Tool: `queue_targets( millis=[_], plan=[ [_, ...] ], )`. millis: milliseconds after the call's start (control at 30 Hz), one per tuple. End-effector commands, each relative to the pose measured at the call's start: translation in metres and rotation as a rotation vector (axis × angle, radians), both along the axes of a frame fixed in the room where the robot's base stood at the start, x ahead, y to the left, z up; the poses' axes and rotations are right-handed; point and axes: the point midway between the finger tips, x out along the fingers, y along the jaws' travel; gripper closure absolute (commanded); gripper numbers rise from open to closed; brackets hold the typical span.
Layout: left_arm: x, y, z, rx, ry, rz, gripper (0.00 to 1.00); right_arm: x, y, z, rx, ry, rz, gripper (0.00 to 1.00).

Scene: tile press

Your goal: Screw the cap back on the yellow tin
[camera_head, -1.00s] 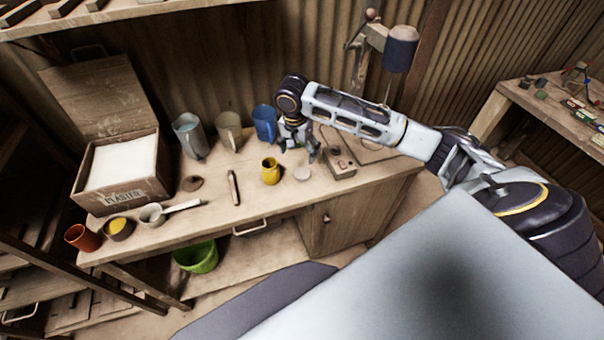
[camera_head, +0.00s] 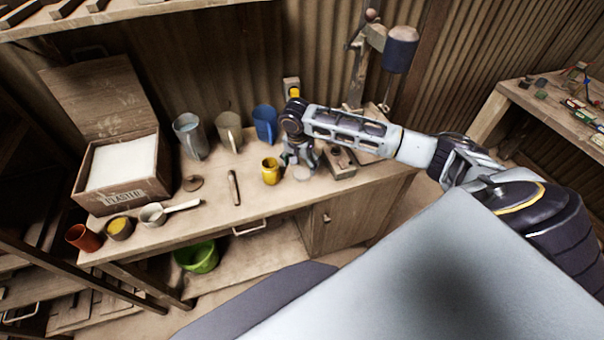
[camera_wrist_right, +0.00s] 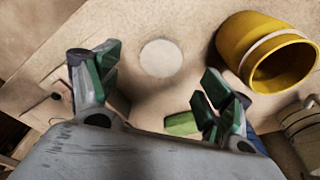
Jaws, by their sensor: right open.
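The yellow tin (camera_head: 270,172) stands upright on the workbench with its dark mouth open and uncovered. It also shows in the right wrist view (camera_wrist_right: 232,42), at upper right. A pale round disc, the cap (camera_head: 302,174), lies flat on the bench just right of the tin; it shows whole in the right wrist view (camera_wrist_right: 161,58). My right gripper (camera_head: 303,162) points down over the cap. In the wrist view its fingers (camera_wrist_right: 158,76) are spread apart, empty, with the cap seen between and beyond the tips. My left gripper is not in view.
A blue mug (camera_head: 265,122), beige mug (camera_head: 228,132) and grey jug (camera_head: 189,136) stand behind.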

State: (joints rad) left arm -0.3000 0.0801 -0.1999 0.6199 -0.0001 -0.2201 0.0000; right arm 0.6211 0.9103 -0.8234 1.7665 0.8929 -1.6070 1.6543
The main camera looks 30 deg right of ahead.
Motion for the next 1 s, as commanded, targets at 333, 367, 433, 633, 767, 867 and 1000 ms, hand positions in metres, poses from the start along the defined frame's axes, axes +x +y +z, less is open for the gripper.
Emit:
queue_targets(
  millis=[333,367,433,633,767,867,1000],
  plan=[
    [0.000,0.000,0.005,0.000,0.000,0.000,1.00,0.004,-0.003,-0.022,-0.001,0.001,0.000,0.20],
    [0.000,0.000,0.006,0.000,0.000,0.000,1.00,0.004,-0.004,-0.025,-0.001,0.001,0.000,0.20],
    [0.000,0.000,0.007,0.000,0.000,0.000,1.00,0.005,-0.005,-0.034,-0.001,0.001,0.000,0.20],
    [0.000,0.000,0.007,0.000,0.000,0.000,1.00,0.006,-0.007,-0.049,-0.001,-0.001,0.000,0.20],
    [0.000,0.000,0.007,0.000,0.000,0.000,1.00,0.006,-0.007,-0.051,0.000,-0.001,0.001,0.20],
    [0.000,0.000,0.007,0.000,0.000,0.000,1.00,0.006,-0.007,-0.051,0.000,-0.001,0.001,0.20],
    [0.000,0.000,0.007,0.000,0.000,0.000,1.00,0.006,-0.007,-0.051,-0.001,0.000,0.001,0.20]
  ],
)
